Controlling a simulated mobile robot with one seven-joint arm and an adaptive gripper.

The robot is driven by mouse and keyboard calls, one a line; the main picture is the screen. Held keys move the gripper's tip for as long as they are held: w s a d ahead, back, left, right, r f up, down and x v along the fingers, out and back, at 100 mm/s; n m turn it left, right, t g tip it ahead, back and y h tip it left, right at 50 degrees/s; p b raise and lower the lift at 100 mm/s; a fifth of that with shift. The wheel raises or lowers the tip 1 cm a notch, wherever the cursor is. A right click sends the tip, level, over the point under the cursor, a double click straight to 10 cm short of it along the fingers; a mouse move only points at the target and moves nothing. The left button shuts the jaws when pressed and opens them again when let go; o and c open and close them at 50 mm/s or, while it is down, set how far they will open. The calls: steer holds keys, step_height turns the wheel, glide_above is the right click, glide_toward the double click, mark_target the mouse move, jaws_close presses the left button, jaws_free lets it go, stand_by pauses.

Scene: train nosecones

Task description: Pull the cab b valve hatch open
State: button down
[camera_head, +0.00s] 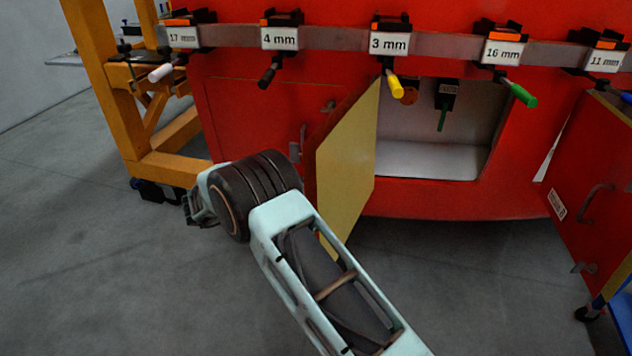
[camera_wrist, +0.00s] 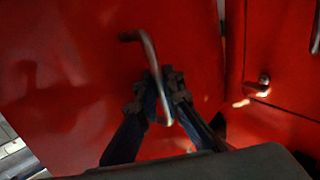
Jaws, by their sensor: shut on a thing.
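In the head view a hatch door (camera_head: 347,165) stands swung out from the red nosecone, its yellow inner face turned toward the opening. The compartment (camera_head: 432,162) behind it is open, with a green-handled valve (camera_head: 445,100) inside. In the wrist view the red outer face of the hatch (camera_wrist: 70,75) fills the left and middle. My gripper (camera_wrist: 162,85) is shut on the bent metal handle (camera_wrist: 148,48) of this hatch. In the head view my arm and the door hide the handle and fingertips.
Another red door (camera_head: 592,190) stands open at the right. A rail with labelled blocks and coloured handles (camera_head: 345,38) runs above the opening. A yellow frame (camera_head: 112,80) stands at the left. Grey floor (camera_head: 90,260) is clear at the lower left.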

steer(key=c, duration=2)
jaws_free()
steer(key=shift+c, duration=0.2)
steer(key=v, duration=1.2)
